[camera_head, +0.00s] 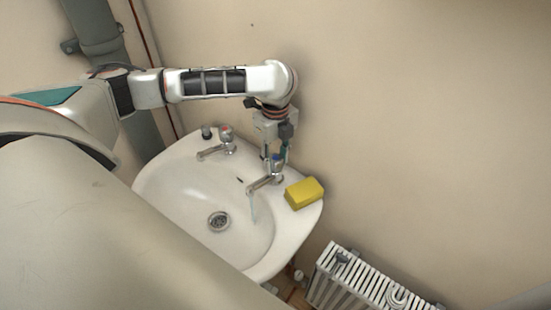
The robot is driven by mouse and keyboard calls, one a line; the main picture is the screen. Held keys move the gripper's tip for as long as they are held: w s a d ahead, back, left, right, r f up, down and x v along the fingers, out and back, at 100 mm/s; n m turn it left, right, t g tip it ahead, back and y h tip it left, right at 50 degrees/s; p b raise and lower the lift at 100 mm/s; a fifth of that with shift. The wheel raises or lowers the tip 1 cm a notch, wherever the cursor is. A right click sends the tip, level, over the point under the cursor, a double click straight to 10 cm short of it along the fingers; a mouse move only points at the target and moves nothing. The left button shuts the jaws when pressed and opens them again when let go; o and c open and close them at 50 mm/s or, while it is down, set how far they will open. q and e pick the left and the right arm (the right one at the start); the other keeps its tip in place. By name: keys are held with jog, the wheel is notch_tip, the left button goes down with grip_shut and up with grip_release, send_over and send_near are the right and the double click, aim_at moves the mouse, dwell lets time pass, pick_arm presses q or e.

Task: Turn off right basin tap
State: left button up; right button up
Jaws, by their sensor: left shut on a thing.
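The white basin (172,187) is fixed against the wall. The right tap (266,183) stands at its back right, and a thin stream of water (253,207) falls from its spout into the bowl. My left gripper (276,158) points down from above and is shut on the right tap's handle, which its fingers partly hide. The left tap (217,147) has a red mark on top, and I see no water from it. My right gripper is not in view.
A yellow sponge (304,193) lies on the basin's right rim, close to the right tap. A small dark object (206,132) stands behind the left tap. A white radiator (366,283) is at the lower right, and a grey pipe (97,32) runs down the wall at the left.

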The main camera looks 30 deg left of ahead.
aim_at(276, 158)
pick_arm(q)
jog(key=shift+m, duration=1.9)
jog(key=o, duration=1.1)
notch_tip(276, 158, up, 12)
jog(key=shift+r, duration=0.1)
